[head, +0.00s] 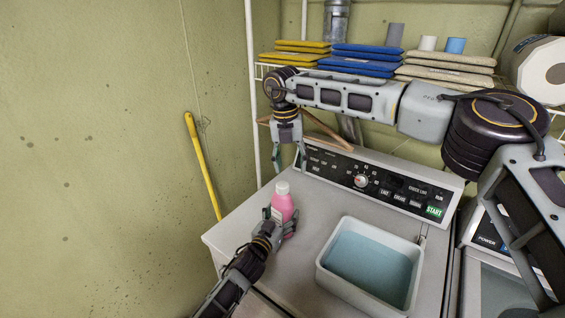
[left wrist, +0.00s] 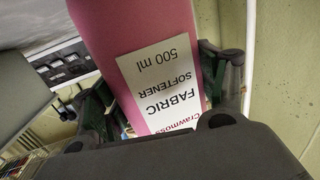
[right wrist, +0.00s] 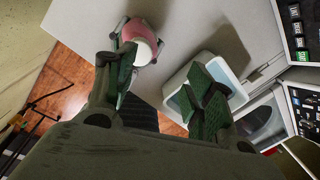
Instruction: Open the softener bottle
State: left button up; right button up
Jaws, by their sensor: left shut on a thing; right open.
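The softener bottle (head: 283,207) is pink and stands upright on the washer top, with its white cap (head: 282,187) on. My left gripper (head: 281,222) is shut around the bottle's body. In the left wrist view the bottle (left wrist: 140,35) sits between the fingers, its "Fabric Softener" label upside down. My right gripper (head: 290,163) is open, empty and pointing down, above and apart from the cap. In the right wrist view the bottle (right wrist: 130,33) and its white cap (right wrist: 150,48) show beyond the left finger, not between the fingers.
A white basin (head: 325,272) of bluish water stands right of the bottle on the washer top (head: 240,232). The control panel (head: 375,180) rises behind. A wire shelf with folded cloths (head: 365,60) hangs above; a yellow pole (head: 203,165) leans on the left wall.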

aim_at(282, 184)
jog(key=m, duration=0.2)
jog(key=a+m, duration=0.1)
jog(key=m, duration=0.1)
jog(key=shift+s+m, duration=0.1)
jog(key=shift+m, duration=0.3)
jog(key=m, duration=0.5)
jog(key=shift+s+a+y, duration=0.1)
jog(key=shift+a+y, duration=0.25)
jog(key=shift+y, duration=0.05)
jog(key=m, duration=0.4)
jog(key=shift+a+m, duration=0.2)
jog(key=shift+m, duration=0.2)
jog(key=m, duration=0.4)
jog(key=shift+a+m, duration=0.1)
jog(key=shift+m, duration=0.3)
jog(key=shift+f, duration=0.25)
jog(key=shift+f, duration=3.85)
jog(key=shift+c, duration=0.4)
